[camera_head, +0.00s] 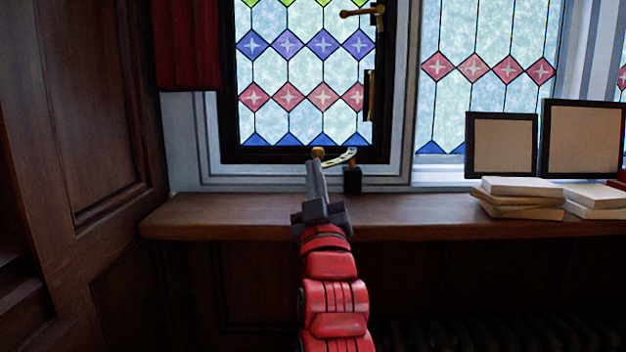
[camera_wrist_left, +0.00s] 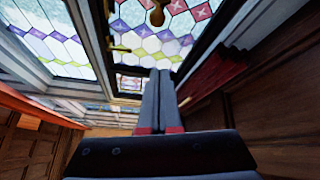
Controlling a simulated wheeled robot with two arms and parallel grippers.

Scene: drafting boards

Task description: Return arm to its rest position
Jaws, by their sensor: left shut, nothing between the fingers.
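My left arm (camera_head: 333,290), red with grey end parts, reaches up from the bottom middle of the head view. My left gripper (camera_head: 316,168) points up in front of the window's lower edge, above the wooden sill. Its two grey fingers are together with nothing between them. The shut fingers (camera_wrist_left: 160,76) also show in the left wrist view. A curved brass stay (camera_head: 341,158) is right beside the fingertips in the head view; I cannot tell whether they touch. My right gripper is not in view.
The dark-framed stained-glass window (camera_head: 228,120) stands behind my gripper, with a brass handle (camera_head: 361,13) higher up. The wooden sill (camera_head: 235,215) is clear on the left. Books (camera_head: 515,197) and dark-framed panels (camera_head: 502,145) stand on the right. A red curtain (camera_head: 187,45) hangs at upper left.

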